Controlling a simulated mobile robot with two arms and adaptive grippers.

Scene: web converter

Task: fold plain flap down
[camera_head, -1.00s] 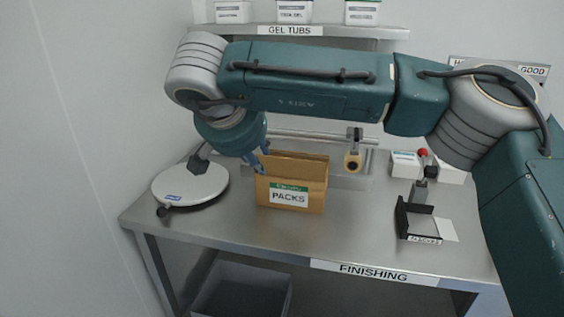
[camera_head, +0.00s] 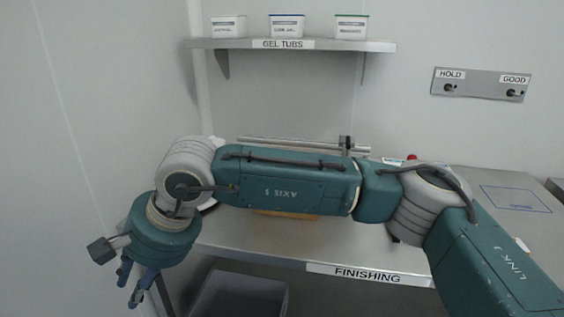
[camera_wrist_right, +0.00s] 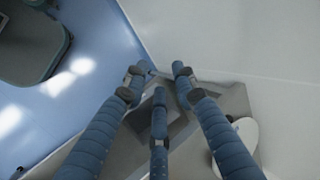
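The brown packs carton (camera_head: 285,214) is almost wholly hidden behind my right arm in the head view; only a thin strip of it shows, and its flaps cannot be seen. My right gripper (camera_head: 129,292) hangs at the lower left of the head view, off the left end of the bench and apart from the carton. In the right wrist view its blue fingers (camera_wrist_right: 158,80) are spread, with nothing held between them. My left gripper is in neither view.
The steel finishing bench (camera_head: 240,238) lies under my right arm. A grey bin (camera_head: 240,295) stands below it. A shelf (camera_head: 350,46) with gel tubs is on the back wall. A white round plate (camera_wrist_right: 243,140) shows right in the wrist view. The wall is close on the left.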

